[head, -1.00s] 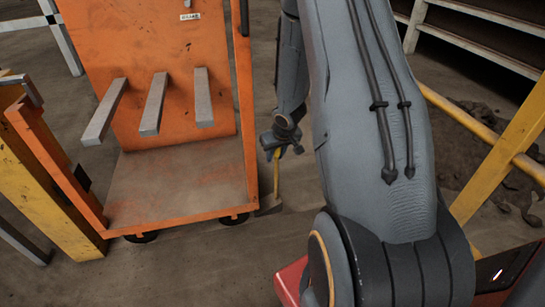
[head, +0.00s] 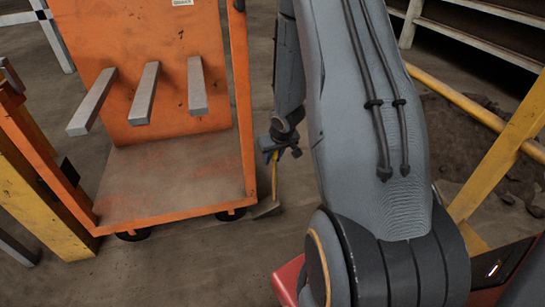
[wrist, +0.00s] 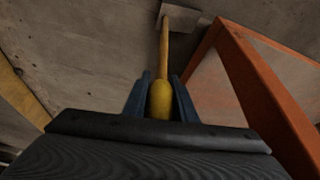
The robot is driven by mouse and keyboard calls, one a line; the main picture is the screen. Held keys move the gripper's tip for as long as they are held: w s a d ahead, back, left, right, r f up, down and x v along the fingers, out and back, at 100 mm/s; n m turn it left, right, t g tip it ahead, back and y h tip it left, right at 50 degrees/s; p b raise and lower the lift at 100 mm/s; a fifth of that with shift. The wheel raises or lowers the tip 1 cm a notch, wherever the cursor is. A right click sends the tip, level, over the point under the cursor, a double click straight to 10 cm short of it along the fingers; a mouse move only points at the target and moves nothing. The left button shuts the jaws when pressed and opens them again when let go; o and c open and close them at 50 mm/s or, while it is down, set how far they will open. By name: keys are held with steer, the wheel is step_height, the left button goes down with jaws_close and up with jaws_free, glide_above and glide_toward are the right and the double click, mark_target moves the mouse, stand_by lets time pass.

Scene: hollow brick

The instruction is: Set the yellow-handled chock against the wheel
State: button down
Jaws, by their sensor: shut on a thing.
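My gripper (head: 277,150) hangs just right of the orange cart and is shut on the yellow handle (head: 275,176) of the chock. The grey chock (head: 267,209) hangs at the handle's lower end, at or close to the floor; I cannot tell if it touches. The cart's near right wheel (head: 230,214) shows as a dark disc under the deck, left of the chock, with a gap between them. In the wrist view, the handle (wrist: 161,98) runs between the two fingers up to the chock block (wrist: 187,17), near the orange frame.
The orange cart (head: 170,185) has a flat deck, an upright panel and several grey bars sticking out. A second wheel (head: 133,235) is at its near left. A yellow post (head: 45,205) stands left. A yellow railing (head: 500,150) is at right. Floor in front is clear.

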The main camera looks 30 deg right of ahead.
steer(key=c, duration=1.5)
jaws_free()
steer(key=shift+f, duration=0.1)
steer(key=shift+o, duration=0.2)
steer(key=p+v, duration=0.8)
steer(key=v, duration=0.4)
steer(key=shift+s, duration=0.1)
